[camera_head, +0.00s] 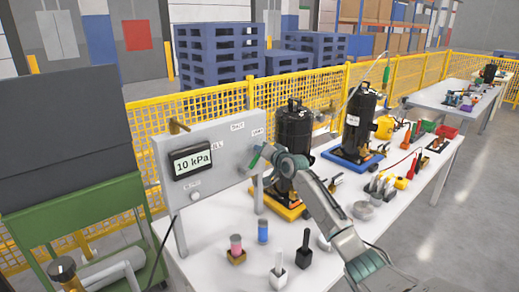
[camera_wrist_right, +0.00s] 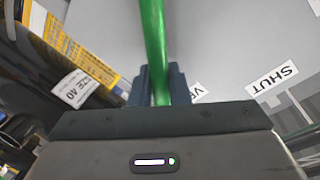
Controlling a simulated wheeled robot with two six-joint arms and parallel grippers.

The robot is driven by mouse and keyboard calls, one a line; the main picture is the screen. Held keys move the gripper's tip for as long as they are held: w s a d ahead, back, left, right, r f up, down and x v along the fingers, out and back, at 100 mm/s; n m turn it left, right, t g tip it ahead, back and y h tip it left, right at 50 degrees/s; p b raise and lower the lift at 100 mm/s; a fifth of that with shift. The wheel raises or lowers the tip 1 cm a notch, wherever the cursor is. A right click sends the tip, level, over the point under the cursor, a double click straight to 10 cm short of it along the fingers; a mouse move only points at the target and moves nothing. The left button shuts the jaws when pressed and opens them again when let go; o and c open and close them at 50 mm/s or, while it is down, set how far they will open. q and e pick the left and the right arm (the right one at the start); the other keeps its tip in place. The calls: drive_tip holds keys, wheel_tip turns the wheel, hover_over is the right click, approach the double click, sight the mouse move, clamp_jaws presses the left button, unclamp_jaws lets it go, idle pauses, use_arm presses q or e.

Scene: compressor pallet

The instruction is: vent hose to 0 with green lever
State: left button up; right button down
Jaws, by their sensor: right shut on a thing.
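A grey upright panel (camera_head: 220,132) stands at the front of the white table, and its black-framed display (camera_head: 193,161) reads 10 kPa. The panel carries small labels, including SHUT (camera_head: 237,126) and one that seems to read VENT (camera_head: 257,132). My right gripper (camera_head: 264,152) is at the panel's right side, below that label. It is shut on the green lever (camera_head: 254,161). In the right wrist view the green lever (camera_wrist_right: 154,40) rises from between the dark fingers (camera_wrist_right: 160,86), with the SHUT label to its right. The hose cannot be made out clearly. My left gripper is not in view.
Black compressors (camera_head: 294,130) on yellow and blue bases stand behind my right arm. A yellow mesh fence (camera_head: 205,108) runs behind the table.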

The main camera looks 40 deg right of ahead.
drive_tip(key=shift+d+f+m, duration=0.25)
drive_tip(key=shift+m, duration=0.15)
drive_tip(key=c, duration=1.4)
unclamp_jaws()
drive_tip(key=shift+c, duration=0.2)
drive_tip(key=s+r+b, duration=0.1)
drive_tip(key=s+b, duration=0.1)
drive_tip(key=s, duration=0.8)
drive_tip(key=shift+s+a+r, duration=0.25)
drive_tip(key=shift+s, duration=0.05)
drive_tip(key=shift+f, duration=0.1)
